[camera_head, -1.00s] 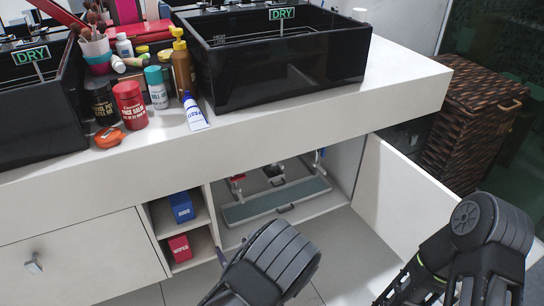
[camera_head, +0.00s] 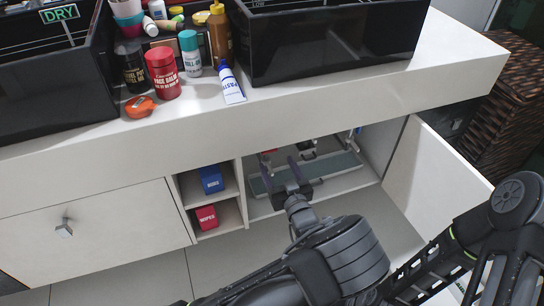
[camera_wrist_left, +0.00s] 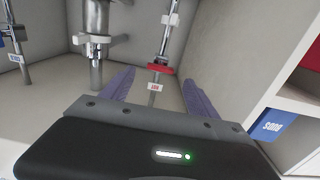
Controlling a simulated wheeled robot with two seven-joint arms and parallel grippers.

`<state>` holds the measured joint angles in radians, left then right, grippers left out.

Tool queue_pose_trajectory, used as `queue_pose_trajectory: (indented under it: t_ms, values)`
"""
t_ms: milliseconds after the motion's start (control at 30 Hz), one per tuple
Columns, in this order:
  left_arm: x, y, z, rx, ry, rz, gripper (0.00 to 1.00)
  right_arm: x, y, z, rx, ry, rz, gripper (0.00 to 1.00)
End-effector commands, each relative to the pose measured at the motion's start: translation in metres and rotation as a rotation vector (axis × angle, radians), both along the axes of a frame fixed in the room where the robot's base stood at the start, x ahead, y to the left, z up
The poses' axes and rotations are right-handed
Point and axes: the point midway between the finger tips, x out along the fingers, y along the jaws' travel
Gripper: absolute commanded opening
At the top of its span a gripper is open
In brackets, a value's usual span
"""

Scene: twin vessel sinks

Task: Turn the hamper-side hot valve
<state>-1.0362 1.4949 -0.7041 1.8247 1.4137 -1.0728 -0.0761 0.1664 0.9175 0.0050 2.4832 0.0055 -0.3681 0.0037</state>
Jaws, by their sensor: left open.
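The hot valve, with a red handle (camera_wrist_left: 160,68) on a thin vertical pipe, is inside the open cabinet under the hamper-side sink (camera_head: 330,45). A small tag with red lettering (camera_wrist_left: 155,87) hangs just below the handle. A bit of red, likely this handle (camera_head: 268,151), shows in the head view. My left gripper (camera_head: 299,168) reaches into the cabinet opening. In the left wrist view its two purple fingers (camera_wrist_left: 158,80) are apart, with the red handle showing between and beyond their tips. Contact cannot be told. My right gripper is out of view.
A thick grey drain pipe (camera_wrist_left: 96,50) and a blue valve (camera_wrist_left: 18,33) stand left in the wrist view. A shelf with a blue box (camera_head: 211,179) and a red box (camera_head: 206,217) borders the opening. The open cabinet door (camera_head: 432,175) and wicker hamper (camera_head: 510,100) are to the right.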

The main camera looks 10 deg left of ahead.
Motion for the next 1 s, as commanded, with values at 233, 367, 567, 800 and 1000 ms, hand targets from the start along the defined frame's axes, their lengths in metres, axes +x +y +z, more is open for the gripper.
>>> queue_pose_trajectory:
  t_ms: [233,367,567,800,1000]
  values:
    - [0.032,0.022,-0.002,0.001,-0.001,0.002,0.69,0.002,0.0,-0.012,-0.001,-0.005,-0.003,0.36]
    - [0.041,0.027,-0.001,0.001,0.0,0.002,0.69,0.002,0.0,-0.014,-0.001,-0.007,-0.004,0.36]
    - [0.043,0.028,0.0,0.0,0.001,0.001,0.69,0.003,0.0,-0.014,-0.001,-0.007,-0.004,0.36]
    - [0.043,0.028,0.0,0.0,0.001,0.001,0.58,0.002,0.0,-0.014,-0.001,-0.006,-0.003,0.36]
    - [0.043,0.028,0.0,0.0,0.001,0.001,0.41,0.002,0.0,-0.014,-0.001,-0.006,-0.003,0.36]
